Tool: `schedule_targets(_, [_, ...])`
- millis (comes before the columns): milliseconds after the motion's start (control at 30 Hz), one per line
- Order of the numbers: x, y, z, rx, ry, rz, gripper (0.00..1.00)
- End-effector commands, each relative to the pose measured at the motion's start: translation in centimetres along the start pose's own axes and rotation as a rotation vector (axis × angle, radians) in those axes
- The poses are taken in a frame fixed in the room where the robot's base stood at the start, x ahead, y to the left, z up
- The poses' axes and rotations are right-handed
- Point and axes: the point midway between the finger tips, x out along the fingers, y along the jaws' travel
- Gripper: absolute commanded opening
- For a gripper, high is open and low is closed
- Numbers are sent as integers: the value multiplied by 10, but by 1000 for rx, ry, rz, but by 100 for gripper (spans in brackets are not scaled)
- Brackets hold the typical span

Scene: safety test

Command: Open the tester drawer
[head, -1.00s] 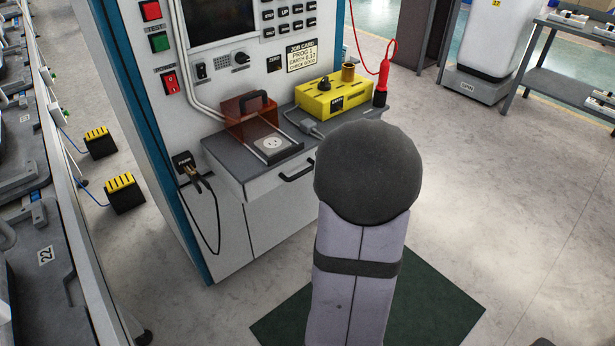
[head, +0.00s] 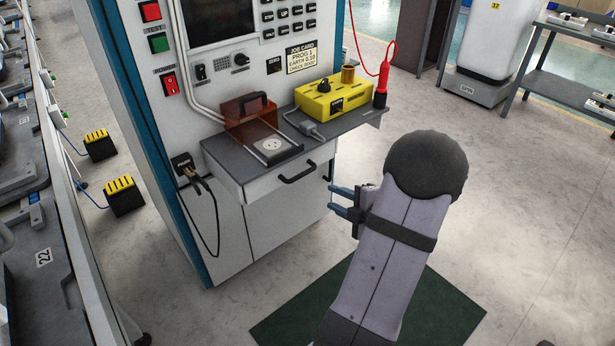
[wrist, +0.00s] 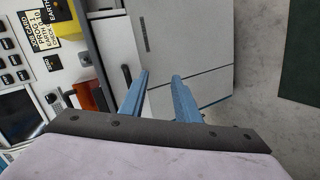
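The tester drawer (head: 262,187) is a pale front under the grey worktop of the tester cabinet, and it looks shut. Its black bar handle (head: 297,174) is clear of my gripper. My gripper (head: 331,198) has two blue fingers, spread apart and empty, pointing at the cabinet to the right of and below the handle. In the wrist view the picture is turned sideways; the handle (wrist: 126,73) shows just left of the fingertips (wrist: 160,75), with a gap between them.
A clear red-brown cover (head: 250,122) and a socket plate (head: 273,146) sit on the worktop. A yellow box (head: 335,101) and a red probe (head: 382,80) stand to its right. A black cable (head: 217,220) hangs at the cabinet's left. Floor in front is open, with a green mat (head: 300,310).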

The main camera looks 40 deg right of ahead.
Motion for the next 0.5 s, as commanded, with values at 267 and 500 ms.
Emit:
schedule_targets(267, [-7,41,-42,-281,145,188,29])
schedule_targets(500, [-6,40,-42,-321,139,188,29])
